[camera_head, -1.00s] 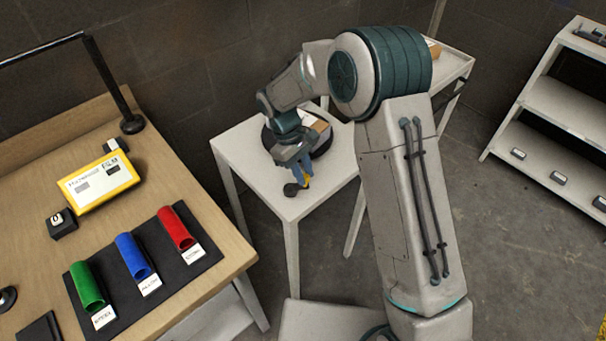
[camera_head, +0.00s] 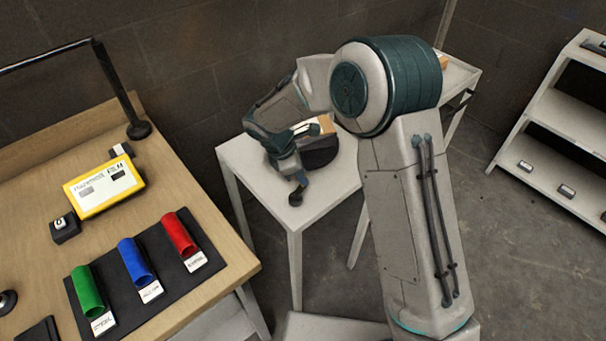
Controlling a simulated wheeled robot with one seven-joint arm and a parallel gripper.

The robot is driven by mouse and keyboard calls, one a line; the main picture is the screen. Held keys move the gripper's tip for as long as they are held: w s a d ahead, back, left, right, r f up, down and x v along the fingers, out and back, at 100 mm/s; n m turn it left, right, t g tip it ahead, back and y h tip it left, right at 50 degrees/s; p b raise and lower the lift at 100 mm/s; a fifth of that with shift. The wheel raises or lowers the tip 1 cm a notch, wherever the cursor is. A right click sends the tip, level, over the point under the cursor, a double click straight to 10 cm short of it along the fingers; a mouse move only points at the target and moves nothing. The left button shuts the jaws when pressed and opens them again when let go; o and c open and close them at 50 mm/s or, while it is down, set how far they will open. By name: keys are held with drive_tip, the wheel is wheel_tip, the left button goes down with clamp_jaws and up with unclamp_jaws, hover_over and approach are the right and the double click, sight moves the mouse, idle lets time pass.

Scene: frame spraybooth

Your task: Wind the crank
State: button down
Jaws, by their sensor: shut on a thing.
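A dark crank knob (camera_head: 296,199) shows just below my gripper (camera_head: 297,179), over the front part of the table. My gripper points down and is shut on the crank's handle. The fingers are small here, and the crank arm between handle and device is mostly hidden by my wrist.
The white table (camera_head: 240,160) has bare room at its left. A wooden bench (camera_head: 221,235) at left holds a yellow box (camera_head: 104,186) and green, blue and red tubes on a black mat. White shelves (camera_head: 560,120) stand at right.

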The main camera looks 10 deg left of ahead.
drive_tip(key=n, duration=0.2)
drive_tip(key=a+n+t+y, duration=0.1)
drive_tip(key=n, duration=0.1)
drive_tip(key=shift+w+a+r+n, duration=0.1)
drive_tip(key=shift+a+n, duration=0.05)
drive_tip(key=shift+n, duration=0.15)
drive_tip(key=shift+a+n+t+y+p, duration=0.15)
drive_tip(key=shift+a+n+t+y, duration=0.15)
drive_tip(key=shift+n, duration=0.55)
drive_tip(key=shift+a+n+t+y+p, duration=0.15)
drive_tip(key=shift+a+n+t+y, duration=0.15)
drive_tip(key=shift+n, duration=0.55)
drive_tip(key=c, duration=1.3)
unclamp_jaws()
drive_tip(key=shift+s, duration=0.2)
drive_tip(key=v, duration=1.3)
drive_tip(key=shift+s+r, duration=0.1)
drive_tip(key=shift+r, duration=0.2)
